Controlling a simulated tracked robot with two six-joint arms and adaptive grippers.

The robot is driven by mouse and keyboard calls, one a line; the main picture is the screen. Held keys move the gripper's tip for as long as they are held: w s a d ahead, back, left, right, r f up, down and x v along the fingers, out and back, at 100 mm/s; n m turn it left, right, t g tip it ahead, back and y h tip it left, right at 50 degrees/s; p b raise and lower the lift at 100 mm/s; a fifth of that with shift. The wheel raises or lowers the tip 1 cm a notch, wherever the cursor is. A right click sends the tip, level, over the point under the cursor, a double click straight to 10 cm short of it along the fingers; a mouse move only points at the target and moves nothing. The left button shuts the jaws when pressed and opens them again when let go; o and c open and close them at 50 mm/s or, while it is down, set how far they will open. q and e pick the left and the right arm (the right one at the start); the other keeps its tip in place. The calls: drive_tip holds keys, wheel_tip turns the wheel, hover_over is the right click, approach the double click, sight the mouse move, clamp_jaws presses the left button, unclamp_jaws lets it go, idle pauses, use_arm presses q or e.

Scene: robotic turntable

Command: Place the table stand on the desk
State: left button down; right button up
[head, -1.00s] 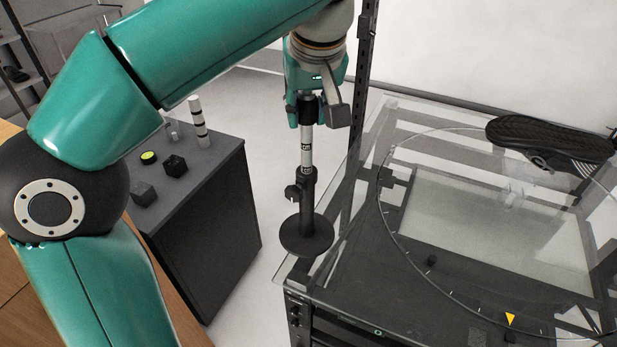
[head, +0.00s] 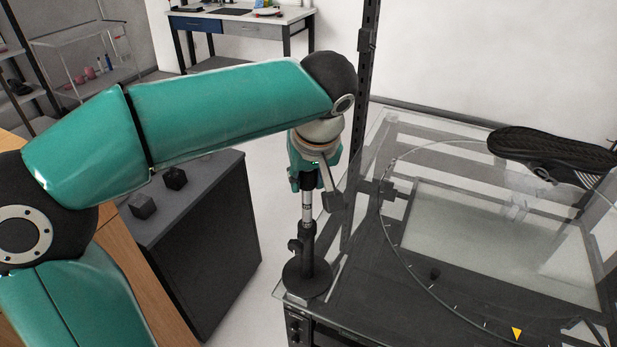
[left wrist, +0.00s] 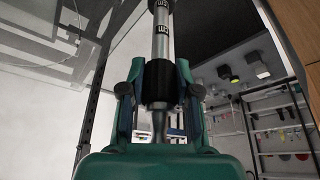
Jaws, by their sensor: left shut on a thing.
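The table stand has a round black base (head: 307,280), a black clamp above it and a silver pole with dark marks. In the head view it is upright at the left front corner of the glass-topped turntable (head: 350,285). I cannot tell whether the base touches the glass. My left gripper (head: 310,184) points down and is shut on the top of the stand. In the left wrist view, the fingers (left wrist: 160,88) grip a black collar on the pole (left wrist: 161,35). My right gripper is not in view.
A black shoe (head: 555,147) lies on the turntable's far right. A grey cabinet (head: 205,235) with small dark cubes stands left of the stand. A white-topped desk (head: 240,17) is at the back. A black upright post (head: 367,70) rises close behind my left gripper.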

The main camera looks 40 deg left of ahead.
use_arm(q)
drive_tip(key=c, duration=0.8)
unclamp_jaws()
drive_tip(key=shift+c, duration=0.2)
drive_tip(key=shift+r, duration=0.1)
drive_tip(key=v, duration=1.2)
drive_tip(key=shift+p, duration=0.45)
